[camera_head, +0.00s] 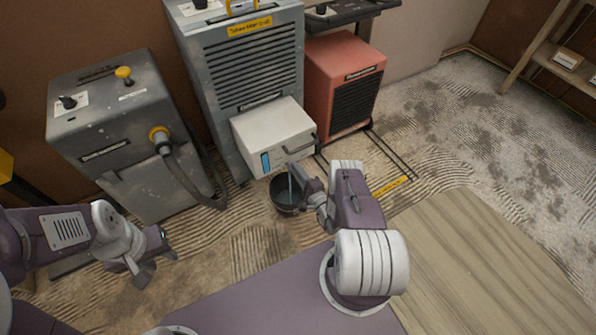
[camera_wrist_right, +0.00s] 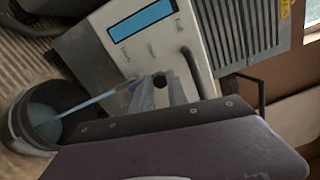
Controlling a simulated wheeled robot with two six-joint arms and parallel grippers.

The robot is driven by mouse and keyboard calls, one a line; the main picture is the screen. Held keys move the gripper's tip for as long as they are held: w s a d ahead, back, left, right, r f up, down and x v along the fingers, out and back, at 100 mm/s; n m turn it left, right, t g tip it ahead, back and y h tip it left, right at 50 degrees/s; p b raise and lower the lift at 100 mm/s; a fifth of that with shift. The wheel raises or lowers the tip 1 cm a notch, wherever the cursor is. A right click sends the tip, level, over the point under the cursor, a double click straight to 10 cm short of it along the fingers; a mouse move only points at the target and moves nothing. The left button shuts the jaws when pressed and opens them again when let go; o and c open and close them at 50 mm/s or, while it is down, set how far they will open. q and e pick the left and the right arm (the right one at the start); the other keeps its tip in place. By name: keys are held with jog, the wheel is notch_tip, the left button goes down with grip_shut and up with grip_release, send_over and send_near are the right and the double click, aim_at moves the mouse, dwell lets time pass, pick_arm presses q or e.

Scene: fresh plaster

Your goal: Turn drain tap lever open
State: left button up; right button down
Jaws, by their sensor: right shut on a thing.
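The white tank box (camera_head: 275,138) with a blue gauge strip sits low on the front of the tall grey dehumidifier (camera_head: 250,65); it also shows in the right wrist view (camera_wrist_right: 145,52). My right gripper (camera_head: 300,175) is at its lower front. In the right wrist view, the fingers (camera_wrist_right: 160,92) are shut around a small dark knob (camera_wrist_right: 160,80), which seems to be the drain tap lever; the fingers hide most of it. A pale blue stream (camera_wrist_right: 98,98) runs from beside the tap into a black bucket (camera_head: 287,208). My left gripper (camera_head: 158,265) is open and empty at the lower left.
A grey machine (camera_head: 110,125) with a hose (camera_head: 185,175) stands left, and a red unit (camera_head: 343,80) stands right on a dark floor frame. A wooden board (camera_head: 490,260) lies at the lower right. A shelf (camera_head: 560,55) stands far right. The floor at right is open.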

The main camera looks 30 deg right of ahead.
jog(key=c, duration=1.3)
grip_release()
jog(key=s+p, duration=0.2)
jog(key=s, duration=0.7)
jog(key=shift+d+p, duration=0.35)
